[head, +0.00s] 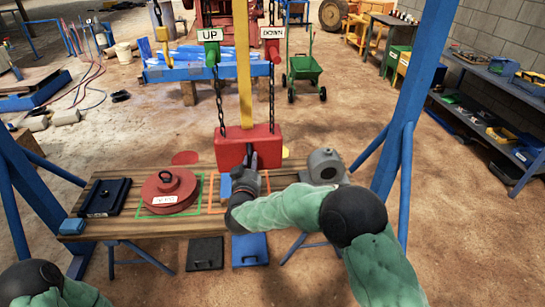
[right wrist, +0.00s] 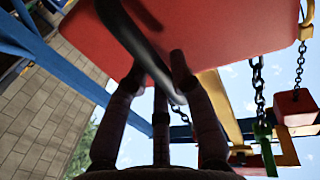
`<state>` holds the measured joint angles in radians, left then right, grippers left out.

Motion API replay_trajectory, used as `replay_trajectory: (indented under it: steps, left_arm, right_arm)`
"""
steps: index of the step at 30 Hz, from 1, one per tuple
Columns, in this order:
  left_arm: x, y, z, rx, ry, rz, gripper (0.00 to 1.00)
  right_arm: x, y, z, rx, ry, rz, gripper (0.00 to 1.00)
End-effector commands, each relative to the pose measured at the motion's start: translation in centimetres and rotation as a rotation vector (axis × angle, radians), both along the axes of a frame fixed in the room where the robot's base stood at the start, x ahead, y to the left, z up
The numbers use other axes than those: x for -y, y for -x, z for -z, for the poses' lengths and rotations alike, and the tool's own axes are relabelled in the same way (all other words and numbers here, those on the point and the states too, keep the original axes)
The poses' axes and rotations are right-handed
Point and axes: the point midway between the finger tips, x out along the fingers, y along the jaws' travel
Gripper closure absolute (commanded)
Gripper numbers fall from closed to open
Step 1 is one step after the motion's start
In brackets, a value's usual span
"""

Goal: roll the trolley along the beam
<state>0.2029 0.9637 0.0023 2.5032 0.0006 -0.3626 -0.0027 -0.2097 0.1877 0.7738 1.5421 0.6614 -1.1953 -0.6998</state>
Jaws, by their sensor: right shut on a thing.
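A red block (head: 232,148) hangs at the centre of the head view under a yellow upright strip (head: 244,70), with dark chains at its sides. A dark hook or handle (right wrist: 125,30) shows on the red block in the right wrist view. My right gripper (head: 251,164) reaches up to the block's underside. Its fingers (right wrist: 158,78) are shut on the dark hook in the wrist view. I cannot make out a separate trolley or its wheels in the head view. My left arm shows only at the lower left; its gripper is out of view.
A wooden bench (head: 130,227) below holds a red weight (head: 168,192), a dark plate (head: 106,197) and a grey casting (head: 324,166). Blue gantry posts (head: 414,90) stand at both sides. Green UP (head: 210,50) and red DOWN (head: 274,48) pendants hang on the chains.

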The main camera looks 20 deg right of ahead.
Motion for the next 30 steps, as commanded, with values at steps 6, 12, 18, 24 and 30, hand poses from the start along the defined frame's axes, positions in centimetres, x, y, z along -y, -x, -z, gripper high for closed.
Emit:
replay_trajectory:
  steps: [6,12,18,24,30]
  left_arm:
    - [0.0,0.0,-1.7,-0.001,0.0,0.001,0.6]
    - [0.0,0.0,-2.4,-0.001,0.0,0.001,0.6]
    - [0.0,0.0,-2.8,-0.001,0.0,0.0,0.6]
    - [0.0,0.0,-2.9,0.0,0.0,0.0,0.6]
    - [0.0,0.0,-2.9,-0.001,0.0,0.0,0.6]
  right_arm:
    - [-6.9,-1.6,-0.1,-0.003,0.002,-0.006,1.0]
    - [-11.0,-2.6,0.0,-0.003,0.001,-0.003,1.0]
    - [-13.3,-3.2,0.1,-0.001,0.0,0.001,1.0]
    - [-14.1,-3.4,0.1,-0.001,0.0,0.004,1.0]
    - [-14.1,-3.4,0.1,-0.001,0.0,0.004,1.0]
